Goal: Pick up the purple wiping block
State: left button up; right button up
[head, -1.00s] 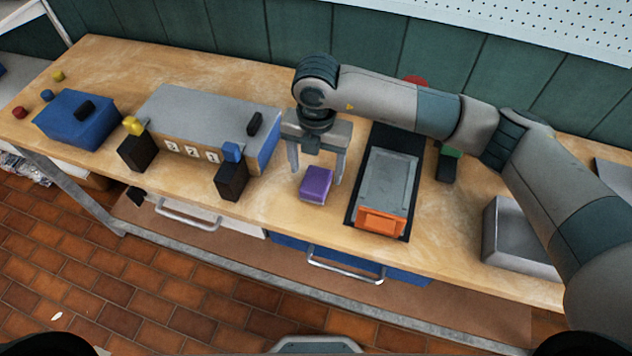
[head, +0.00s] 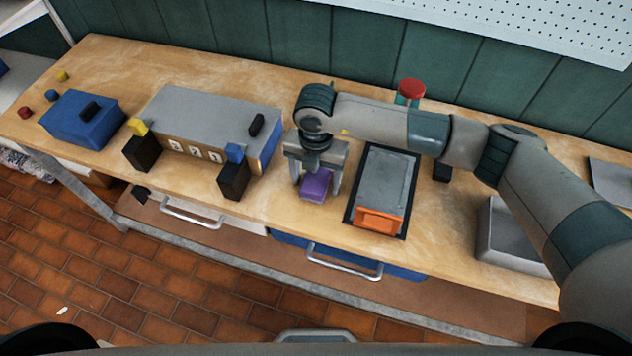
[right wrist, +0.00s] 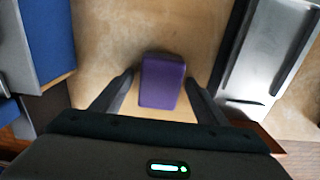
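The purple wiping block (head: 316,187) lies on the workbench near its front edge. In the right wrist view the block (right wrist: 162,81) sits between and a little beyond my two spread fingers, with a gap on each side. My right gripper (head: 315,194) is open and points down over the block, its fingers on either side of it. It also shows in the right wrist view (right wrist: 160,82). The fingers partly frame the block's upper part in the head view. My left gripper is in no view.
A grey-topped box (head: 210,115) with number labels stands to the left, with two black blocks (head: 233,180) before it. A grey plate with an orange end (head: 378,220) lies close on the right in a dark tray. A grey metal bin (head: 505,240) is farther right.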

aim_at(318, 179)
jog(key=c, duration=1)
jog(key=shift+r+b, duration=0.35)
jog(key=shift+r, duration=0.1)
jog(key=r+b, duration=0.2)
jog(key=r, duration=0.1)
jog(key=shift+d, duration=0.2)
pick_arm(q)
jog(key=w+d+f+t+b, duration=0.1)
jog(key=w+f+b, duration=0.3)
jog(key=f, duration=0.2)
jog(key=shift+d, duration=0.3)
pick_arm(e)
jog(key=d+r, duration=0.7)
jog(key=d, duration=0.4)
jog(key=shift+s, duration=0.4)
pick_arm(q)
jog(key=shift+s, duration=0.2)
pick_arm(e)
jog(key=shift+d+r, duration=0.1)
